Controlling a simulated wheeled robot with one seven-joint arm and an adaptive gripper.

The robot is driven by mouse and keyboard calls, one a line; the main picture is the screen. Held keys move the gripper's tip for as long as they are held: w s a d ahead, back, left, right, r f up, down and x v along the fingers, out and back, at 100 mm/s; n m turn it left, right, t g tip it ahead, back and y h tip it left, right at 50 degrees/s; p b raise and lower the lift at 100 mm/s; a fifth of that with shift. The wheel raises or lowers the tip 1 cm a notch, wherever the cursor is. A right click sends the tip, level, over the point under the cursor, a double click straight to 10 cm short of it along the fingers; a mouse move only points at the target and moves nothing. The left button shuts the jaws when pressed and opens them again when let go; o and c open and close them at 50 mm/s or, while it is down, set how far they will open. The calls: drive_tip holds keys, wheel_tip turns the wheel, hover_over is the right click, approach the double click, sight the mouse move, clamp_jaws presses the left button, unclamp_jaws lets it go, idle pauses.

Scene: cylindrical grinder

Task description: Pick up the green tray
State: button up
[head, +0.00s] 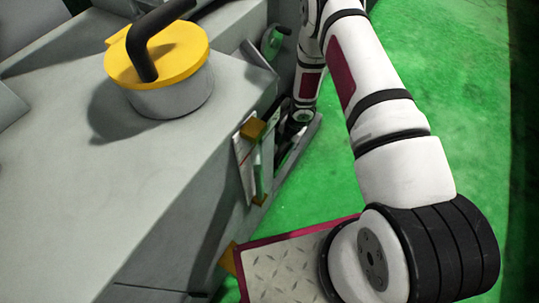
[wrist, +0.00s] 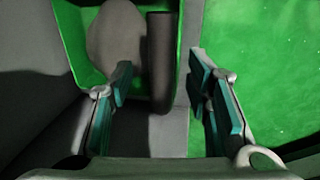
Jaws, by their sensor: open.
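The green tray (wrist: 76,45) is at the top of the wrist view, cut off by the frame edge. A grey rounded piece (wrist: 114,35) and a black upright bar (wrist: 161,60) show in or over it; I cannot tell which. My gripper (wrist: 162,82) is open, with its teal finger pads apart on either side of the tray's near right part, the bar between them in the picture. No contact is clear. In the head view my gripper (head: 294,125) is small and dark beside the machine, and I cannot make out the tray for certain there.
The grey machine (head: 150,215) fills the left, with a yellow-topped cylinder (head: 160,60) and black bent handle on it. Papers (head: 244,165) hang on its side. A small green rounded part (head: 272,42) is at its far edge. Green floor (head: 450,90) is open to the right.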

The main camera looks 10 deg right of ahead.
sight(285, 146)
wheel_tip(285, 146, down, 3)
drive_tip(key=shift+w+a+f+b, duration=0.1)
drive_tip(key=shift+w+a+b, duration=0.05)
drive_tip(key=shift+b, duration=0.5)
clamp_jaws()
drive_tip(key=shift+r, duration=0.25)
